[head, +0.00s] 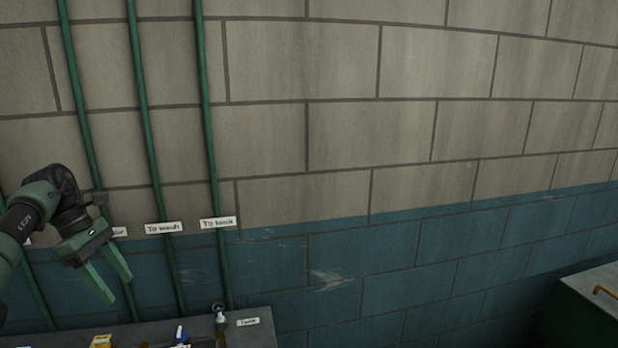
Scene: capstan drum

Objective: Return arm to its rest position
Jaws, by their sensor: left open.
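My left gripper (109,286) is at the left of the head view, at the end of my green and black arm coming in from the left edge. Its two green fingers point down and are apart, with nothing between them. It hangs in front of the wall, above the left part of a grey surface at the bottom edge. My right gripper is not in the head view.
Green vertical pipes (143,110) with white labels run along the block wall (340,140). The grey surface (250,338) holds small items, including a yellow one (101,341) and a blue one (180,334). A dark green box (590,305) with a yellow handle stands at lower right.

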